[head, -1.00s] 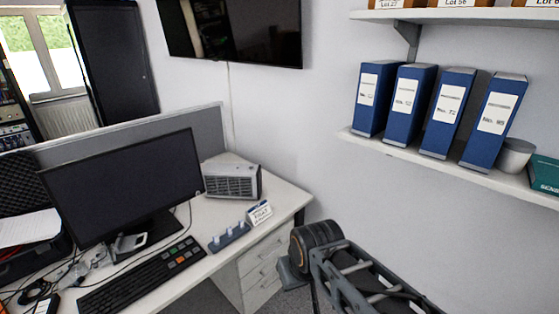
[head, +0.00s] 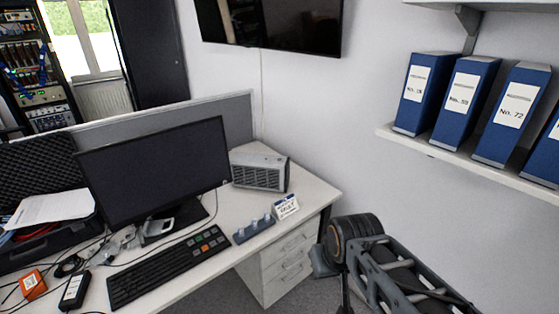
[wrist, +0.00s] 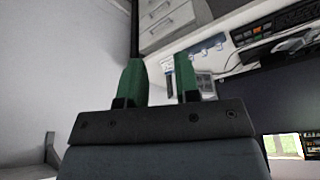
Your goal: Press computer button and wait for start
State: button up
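A black monitor (head: 155,170) with a dark screen stands on the desk. It also shows upside down in the wrist view (wrist: 280,105). A grey box with a vented front (head: 260,172) sits at the desk's far right corner; I cannot tell whether it is the computer, and no button on it can be made out. A black keyboard (head: 165,270) with a few coloured keys lies before the monitor. My gripper (wrist: 158,82) has two green fingers set apart with nothing between them. It is away from the desk, and its fingers are not visible in the head view.
The white desk (head: 222,215) carries a small knobbed panel (head: 254,229), a label card (head: 285,207), cables and an orange box (head: 32,284). Drawers (head: 285,265) stand below. A shelf with blue binders (head: 465,97) is at right. A grey partition (head: 240,118) stands behind the desk.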

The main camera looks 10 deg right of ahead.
grip_shut()
dwell(1.4)
